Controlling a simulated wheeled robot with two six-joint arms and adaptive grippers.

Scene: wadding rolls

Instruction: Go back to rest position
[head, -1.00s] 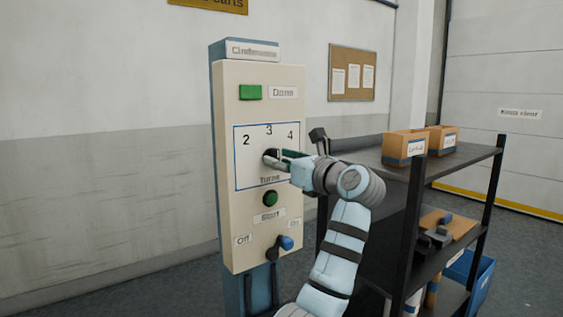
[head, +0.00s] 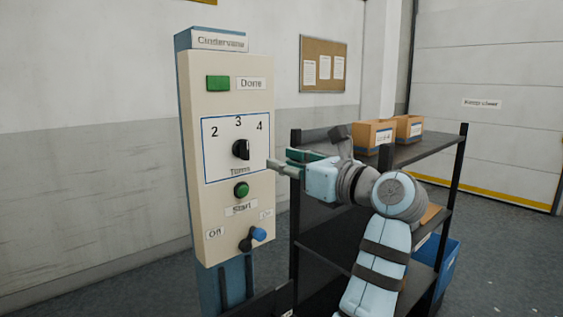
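The control panel (head: 222,223) stands on a blue post, with a black turns knob (head: 241,149) below the numbers 2, 3 and 4. I cannot tell which number the knob points to. A green start button (head: 241,190) and a blue-tipped lever (head: 258,234) sit below it; the lever leans right. A green square (head: 217,83) is beside the Done label.
A cork board (head: 323,64) hangs on the wall. The floor left of the panel is clear.

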